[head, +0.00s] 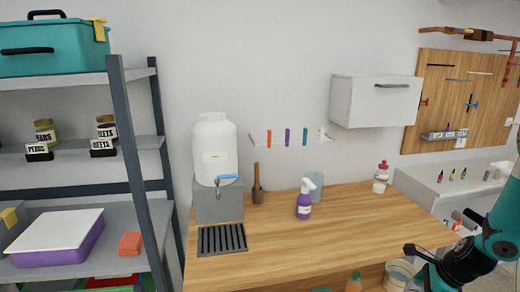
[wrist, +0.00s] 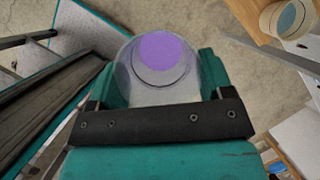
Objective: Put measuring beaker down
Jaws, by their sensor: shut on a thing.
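In the wrist view, my gripper (wrist: 160,78) is shut on a clear, round measuring beaker (wrist: 152,92). I look at the beaker roughly along its length, and a purple disc shows inside it. The teal fingers lie on either side of it. Grey floor shows beyond the beaker. In the head view my teal arm is at the lower right, and I cannot make out the beaker there.
A wooden counter (head: 350,218) holds a white water dispenser (head: 215,150), a drip grate (head: 222,240), a purple spray bottle (head: 304,205), a bluish translucent container (head: 316,184) and a red-capped bottle (head: 381,180). A shelf rack (head: 135,150) stands left.

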